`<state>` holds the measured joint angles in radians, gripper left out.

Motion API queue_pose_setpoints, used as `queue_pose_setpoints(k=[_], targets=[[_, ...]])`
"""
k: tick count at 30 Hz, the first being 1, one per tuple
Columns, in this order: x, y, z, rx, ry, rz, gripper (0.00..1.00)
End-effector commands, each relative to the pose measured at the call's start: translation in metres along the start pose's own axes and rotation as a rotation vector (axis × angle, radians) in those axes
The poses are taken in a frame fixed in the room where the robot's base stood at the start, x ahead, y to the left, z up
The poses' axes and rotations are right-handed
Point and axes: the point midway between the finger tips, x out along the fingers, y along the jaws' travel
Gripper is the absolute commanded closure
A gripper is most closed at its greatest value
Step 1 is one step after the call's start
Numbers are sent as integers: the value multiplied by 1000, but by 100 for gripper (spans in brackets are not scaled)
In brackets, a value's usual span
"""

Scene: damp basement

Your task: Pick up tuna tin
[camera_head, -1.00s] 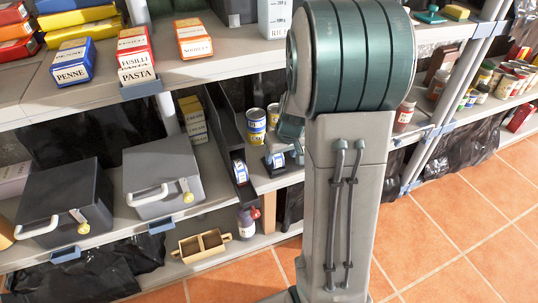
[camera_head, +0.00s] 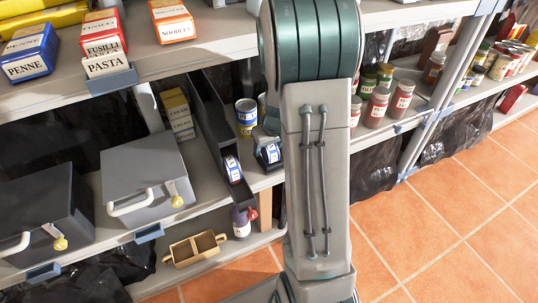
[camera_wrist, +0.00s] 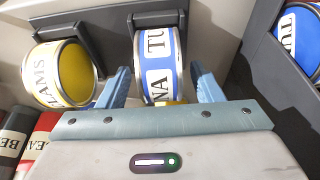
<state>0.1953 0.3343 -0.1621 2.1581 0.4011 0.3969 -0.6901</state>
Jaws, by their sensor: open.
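A tin with a blue and white label reading partly "TU" and "NA" (camera_wrist: 158,58) lies between the two light-blue fingers of my gripper (camera_wrist: 160,88) in the wrist view. The fingers are open, one on each side of it, with a gap visible at the right finger. Whether the left finger touches it is unclear. A second blue-labelled tin (camera_wrist: 300,38) sits in a dark rack at the right. In the head view my arm hides the gripper. Blue-and-white labels show in the dark sloping racks, one on the left rack (camera_head: 233,170) and one on the right (camera_head: 271,153).
A yellow tin (camera_wrist: 70,72) lies left of the gripper, with dark and red tins (camera_wrist: 38,140) below it. In the head view, a grey box (camera_head: 148,170) stands left of the racks, and jars (camera_head: 376,105) stand to the right. Tiled floor (camera_head: 450,220) is clear.

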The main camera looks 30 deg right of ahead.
Motion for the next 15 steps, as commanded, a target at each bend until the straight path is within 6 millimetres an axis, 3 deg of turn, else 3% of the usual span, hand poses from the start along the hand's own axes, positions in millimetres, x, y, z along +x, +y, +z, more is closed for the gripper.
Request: queue_pose_setpoints(k=[2,9,15], targets=[[12,-1,1,-2,-2,-1,40],[12,-1,0,-2,0,0,40],[12,-1,0,-2,0,0,93]])
